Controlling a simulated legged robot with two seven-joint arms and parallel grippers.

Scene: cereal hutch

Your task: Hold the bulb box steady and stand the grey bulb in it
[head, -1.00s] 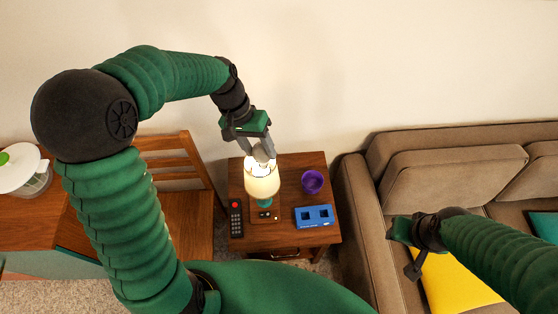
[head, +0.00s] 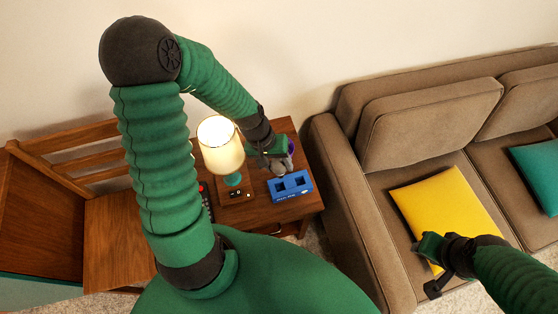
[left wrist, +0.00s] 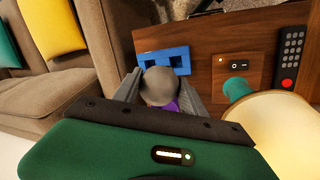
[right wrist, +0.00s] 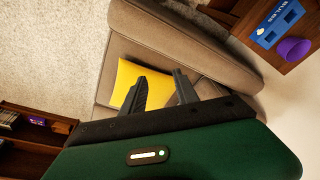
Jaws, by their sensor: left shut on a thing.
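My left gripper (head: 277,168) is shut on the grey bulb (left wrist: 160,85), which shows round between its fingers in the left wrist view. It holds the bulb just behind the blue bulb box (head: 290,187), on the box's far side in the head view. The bulb box has two square openings in its top; it also shows in the left wrist view (left wrist: 178,60) and the right wrist view (right wrist: 275,32). The openings look empty. My right gripper (right wrist: 160,80) is open and empty, over the sofa and well away from the box.
A lit lamp (head: 220,146) with a cream shade stands left of the gripper on the wooden side table (head: 262,213). A purple cup (right wrist: 293,50) stands behind the box, and a remote (left wrist: 291,52) lies at the table's other side. The sofa (head: 395,125) carries a yellow cushion (head: 445,207).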

